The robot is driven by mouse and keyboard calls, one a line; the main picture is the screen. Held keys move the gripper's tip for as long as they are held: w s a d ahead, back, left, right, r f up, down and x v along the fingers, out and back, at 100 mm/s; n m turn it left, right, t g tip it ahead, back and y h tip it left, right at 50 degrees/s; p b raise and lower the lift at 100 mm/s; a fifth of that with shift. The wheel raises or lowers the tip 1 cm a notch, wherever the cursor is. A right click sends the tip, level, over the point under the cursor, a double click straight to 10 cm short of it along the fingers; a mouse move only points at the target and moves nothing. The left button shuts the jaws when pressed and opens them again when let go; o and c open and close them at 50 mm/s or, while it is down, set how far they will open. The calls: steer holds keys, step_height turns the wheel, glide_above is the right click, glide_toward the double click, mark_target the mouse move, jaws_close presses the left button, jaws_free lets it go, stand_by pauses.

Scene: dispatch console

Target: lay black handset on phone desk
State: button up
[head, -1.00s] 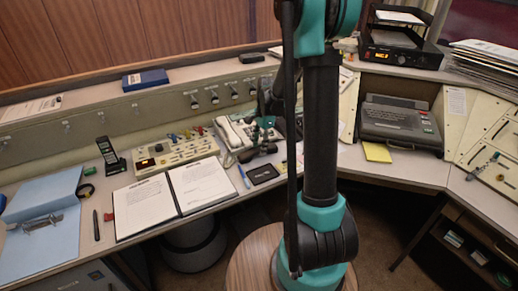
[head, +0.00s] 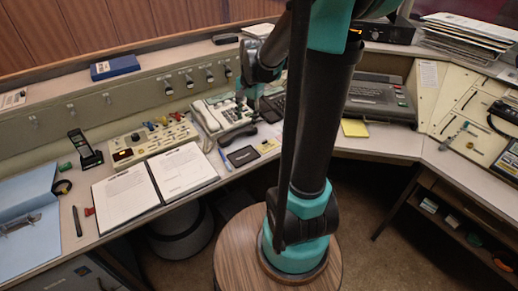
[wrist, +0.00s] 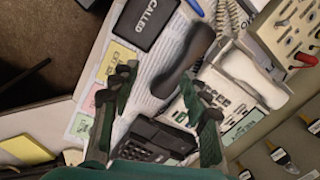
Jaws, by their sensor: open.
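The black handset (head: 238,138) lies on the phone desk (head: 212,180), in front of the white telephone (head: 213,117). In the wrist view the handset (wrist: 183,58) lies slantwise on a pale ribbed patch, beside the white receiver. My gripper (wrist: 158,80) is open, with its two green fingers apart and nothing held between them. The near end of the handset shows beyond and between the fingertips. In the head view my wrist is above and behind the handset, and the fingers are hard to make out. A black keypad phone (wrist: 155,140) shows beneath the fingers.
A black "CALLED" pad (head: 242,156) lies just in front of the handset, with coloured labels nearby. A switch panel (head: 155,142) and an open binder (head: 155,180) are to the left. A yellow notepad (head: 355,128) and a grey machine (head: 380,103) are to the right.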

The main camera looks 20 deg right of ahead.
steer(key=s+f+n+t, duration=0.1)
steer(key=s+f+n, duration=0.1)
steer(key=s, duration=0.3)
steer(key=s+d+f+n+t, duration=0.1)
steer(key=s+f+n, duration=0.1)
steer(key=s+n, duration=0.2)
steer(key=s+f+n+t+h, duration=0.1)
steer(key=s+f+n, duration=0.2)
steer(key=s, duration=0.3)
steer(key=shift+s+d+n, duration=0.35)
steer(key=shift+n, duration=0.15)
